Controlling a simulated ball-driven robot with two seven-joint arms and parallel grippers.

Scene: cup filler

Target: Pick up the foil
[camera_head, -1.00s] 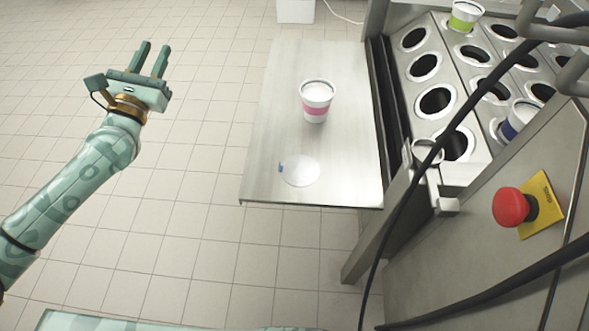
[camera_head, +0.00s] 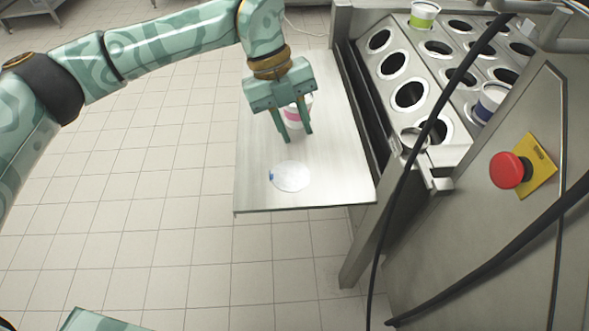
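The foil (camera_head: 291,177) is a round, whitish disc with a small blue tab at its left edge. It lies flat on the metal side table (camera_head: 255,185), near the table's front edge. My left gripper (camera_head: 297,137) is over the table with its fingers pointing down, just behind the foil and apart from it. Its two fingers are spread, with nothing seen held between them. A white cup with a pink band (camera_head: 292,116) stands behind the fingers and is partly hidden by them. My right gripper is not in view.
The filling machine with rows of round holes (camera_head: 409,95) stands right of the table. A green-banded cup (camera_head: 424,14) and a blue-banded cup (camera_head: 489,101) sit in it. A red emergency button (camera_head: 507,170) and black cables are at the right. The tiled floor at left is clear.

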